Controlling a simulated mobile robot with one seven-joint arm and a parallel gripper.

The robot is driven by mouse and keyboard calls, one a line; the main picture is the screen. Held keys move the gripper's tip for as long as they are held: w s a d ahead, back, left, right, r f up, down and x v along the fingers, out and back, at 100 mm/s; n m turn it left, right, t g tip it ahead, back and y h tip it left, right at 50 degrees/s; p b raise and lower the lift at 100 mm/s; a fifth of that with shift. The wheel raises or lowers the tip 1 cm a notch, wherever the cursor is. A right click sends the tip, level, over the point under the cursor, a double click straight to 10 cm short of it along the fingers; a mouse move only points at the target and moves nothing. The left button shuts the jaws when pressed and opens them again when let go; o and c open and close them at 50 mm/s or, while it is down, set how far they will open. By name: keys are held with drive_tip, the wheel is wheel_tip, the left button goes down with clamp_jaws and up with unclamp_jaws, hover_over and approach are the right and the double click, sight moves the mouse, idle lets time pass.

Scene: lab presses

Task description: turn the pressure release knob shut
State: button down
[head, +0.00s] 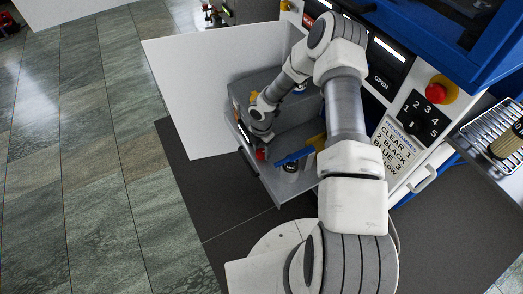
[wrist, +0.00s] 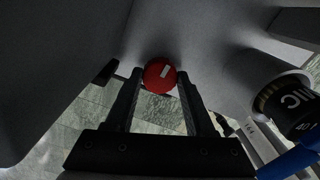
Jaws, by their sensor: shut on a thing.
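The pressure release knob (wrist: 160,73) is round and red with a pale mark on its face. In the wrist view it sits between the fingertips of my gripper (wrist: 160,82), which are shut on it from both sides. In the head view the red knob (head: 260,154) shows low on the front of the grey press unit, just below the end of my arm. My gripper (head: 261,143) is small and mostly hidden there by the wrist. The knob's turned angle is hard to judge beyond the tilted pale mark.
A blue lever (head: 294,157) with a yellow part stands right of the knob, near a black-topped cylinder (wrist: 295,108). A white panel (head: 195,95) rises on the left. The blue-and-white machine (head: 425,50) with dial and red button is on the right. Tiled floor lies open at left.

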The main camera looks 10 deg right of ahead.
drive_tip(key=m+b, duration=0.2)
drive_tip(key=m, duration=0.2)
drive_tip(key=shift+m, duration=0.3)
drive_tip(key=m+b, duration=0.2)
drive_tip(key=m, duration=0.2)
drive_tip(key=shift+m, duration=0.3)
drive_tip(key=m+b, duration=0.1)
drive_tip(key=m, duration=0.3)
drive_tip(key=shift+m+b, duration=0.75)
drive_tip(key=shift+m, duration=1.25)
drive_tip(key=shift+c, duration=1.3)
unclamp_jaws()
